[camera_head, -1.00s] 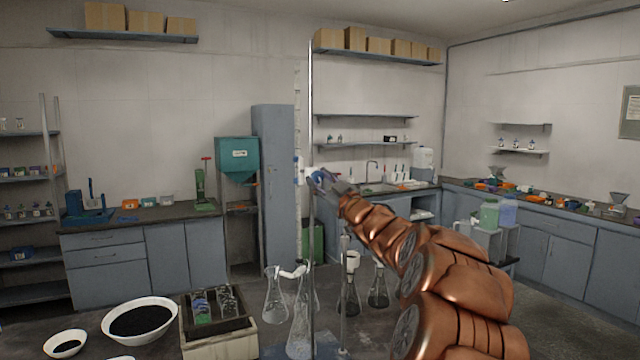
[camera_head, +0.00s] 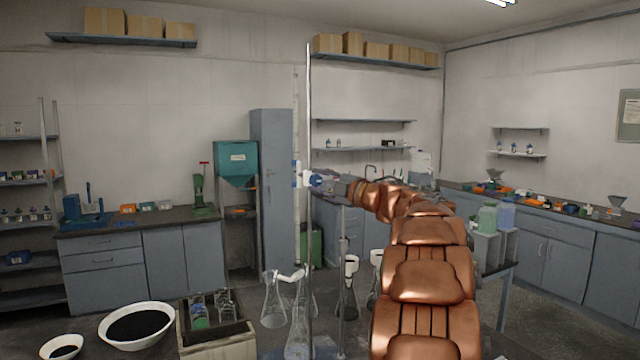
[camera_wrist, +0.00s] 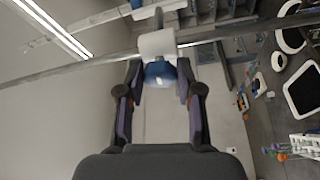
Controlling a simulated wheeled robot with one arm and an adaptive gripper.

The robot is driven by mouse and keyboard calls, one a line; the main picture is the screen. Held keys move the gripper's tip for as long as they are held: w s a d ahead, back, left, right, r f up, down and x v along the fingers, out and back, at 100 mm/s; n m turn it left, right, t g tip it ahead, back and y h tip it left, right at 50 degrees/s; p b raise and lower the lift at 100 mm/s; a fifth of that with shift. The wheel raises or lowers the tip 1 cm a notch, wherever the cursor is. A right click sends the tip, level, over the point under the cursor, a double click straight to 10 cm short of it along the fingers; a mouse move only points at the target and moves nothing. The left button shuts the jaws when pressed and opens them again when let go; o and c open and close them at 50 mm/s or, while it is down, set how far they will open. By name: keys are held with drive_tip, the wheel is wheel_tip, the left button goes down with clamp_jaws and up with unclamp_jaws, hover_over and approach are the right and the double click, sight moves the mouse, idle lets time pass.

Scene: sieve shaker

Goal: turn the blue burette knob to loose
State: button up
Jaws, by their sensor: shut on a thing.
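The blue burette knob (camera_head: 316,180) sits on the right side of the white valve body (camera_head: 303,178), next to the tall metal stand rod (camera_head: 309,110). In the wrist view the blue knob (camera_wrist: 160,73) lies between the fingertips, in front of the white valve cylinder (camera_wrist: 157,43). My gripper (camera_head: 330,184) reaches it from the right. In the wrist view my gripper (camera_wrist: 158,82) has a finger on each side of the knob and is shut on it. The far side of the knob is hidden.
Glass flasks (camera_head: 273,300) stand low around the stand's foot. A tray of bottles (camera_head: 216,340) and a white bowl of black powder (camera_head: 137,325) are at the lower left. A bench with green and blue jugs (camera_head: 487,218) is at the right.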

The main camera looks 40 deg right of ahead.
drive_tip(key=shift+n, duration=0.6)
drive_tip(key=shift+g, duration=0.3)
drive_tip(key=o, duration=1.2)
drive_tip(key=shift+c, duration=0.2)
drive_tip(key=s, duration=1.2)
drive_tip(key=shift+d+f, duration=0.2)
drive_tip(key=shift+d, duration=0.15)
